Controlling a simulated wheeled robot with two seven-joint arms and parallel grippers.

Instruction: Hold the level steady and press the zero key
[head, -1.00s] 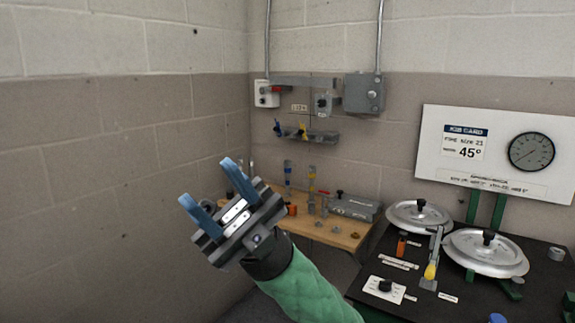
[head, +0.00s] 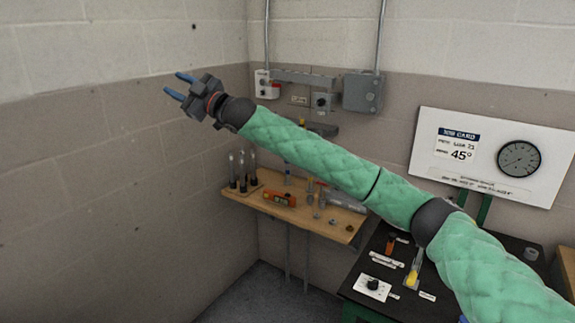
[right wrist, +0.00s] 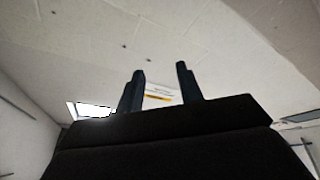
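An orange level (head: 279,198) lies on the wooden wall shelf (head: 335,231), in the corner in the head view. Its zero key is too small to make out. My right gripper (head: 174,83) is raised high in front of the left wall, above and to the left of the level and well apart from it. Its blue fingers are spread with nothing between them. The right wrist view also shows the right gripper (right wrist: 160,70) open and empty, with pale wall or ceiling beyond. My left gripper is out of view.
Several upright tubes in a rack (head: 242,188) stand left of the level. Small parts lie to its right. A black bench (head: 352,288) with a dial plate (head: 373,287) is at lower right. A job card board (head: 490,158) and grey boxes (head: 363,92) are on the wall.

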